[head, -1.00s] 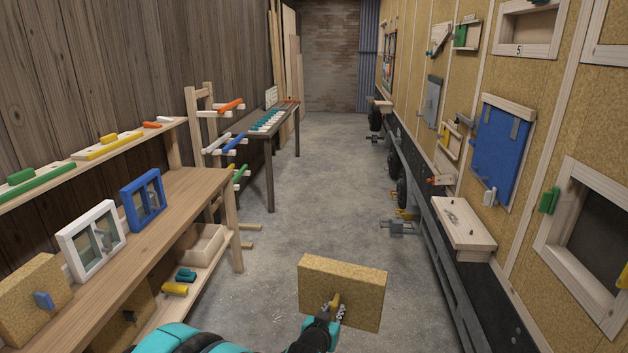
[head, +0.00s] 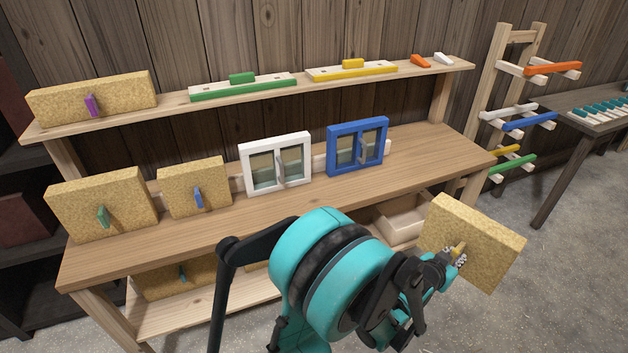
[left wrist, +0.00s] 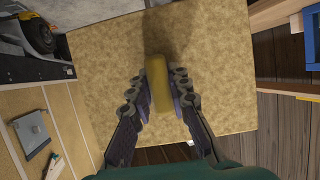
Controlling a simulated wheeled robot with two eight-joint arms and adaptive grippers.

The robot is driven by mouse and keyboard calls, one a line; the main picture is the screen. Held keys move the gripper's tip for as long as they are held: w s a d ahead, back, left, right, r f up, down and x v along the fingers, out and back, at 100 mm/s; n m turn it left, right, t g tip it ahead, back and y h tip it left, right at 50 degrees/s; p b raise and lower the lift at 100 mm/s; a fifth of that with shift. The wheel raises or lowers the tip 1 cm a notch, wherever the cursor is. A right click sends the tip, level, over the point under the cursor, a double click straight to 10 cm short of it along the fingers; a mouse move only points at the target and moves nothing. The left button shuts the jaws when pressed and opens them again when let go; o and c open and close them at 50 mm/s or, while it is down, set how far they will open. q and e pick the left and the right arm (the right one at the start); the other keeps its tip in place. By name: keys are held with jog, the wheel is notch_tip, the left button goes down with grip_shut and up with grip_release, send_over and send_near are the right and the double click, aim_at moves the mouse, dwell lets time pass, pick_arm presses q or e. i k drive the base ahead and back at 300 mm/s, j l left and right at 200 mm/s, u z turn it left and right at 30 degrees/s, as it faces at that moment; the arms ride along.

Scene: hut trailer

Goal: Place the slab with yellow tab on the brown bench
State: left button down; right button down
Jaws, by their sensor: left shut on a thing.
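The slab with yellow tab (head: 475,240) is a tan cork-like board held up in the air, to the right of the bench's front edge. My left gripper (head: 455,253) is shut on its yellow tab. In the left wrist view the two fingers (left wrist: 158,100) close on both sides of the yellow tab (left wrist: 158,84), with the slab (left wrist: 215,60) filling the view behind it. The brown bench (head: 300,215) stands along the wooden wall. My right gripper is not in view.
On the bench stand slabs with a green tab (head: 103,205) and a blue tab (head: 195,188), a white window frame (head: 277,140) and a blue one (head: 358,147). A shelf above holds a purple-tab slab (head: 93,98). The bench top's front strip and right end are bare.

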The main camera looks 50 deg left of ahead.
aim_at(442, 156)
jog(key=i+l+u, duration=0.35)
jog(key=i, duration=0.3)
jog(key=i+l+u, duration=0.35)
jog(key=i+l, duration=0.2)
jog(key=l, duration=0.15)
jog(key=i+l+u, duration=0.4)
jog(key=l, duration=0.4)
jog(key=i+l+u, duration=0.3)
jog(key=i+l, duration=0.15)
jog(key=i+l+u, duration=0.15)
jog(key=l, duration=0.2)
jog(key=i+l+u, duration=0.3)
jog(key=l, duration=0.4)
jog(key=i+l+u, duration=0.3)
jog(key=l, duration=0.45)
jog(key=i+l+u, duration=0.15)
jog(key=l, duration=0.25)
jog(key=i+l+u, duration=0.2)
jog(key=l, duration=0.25)
jog(key=i+l+u, duration=0.2)
jog(key=l, duration=0.2)
jog(key=l+u, duration=0.2)
jog(key=l, duration=0.25)
jog(key=l+u, duration=0.25)
jog(key=l, duration=0.25)
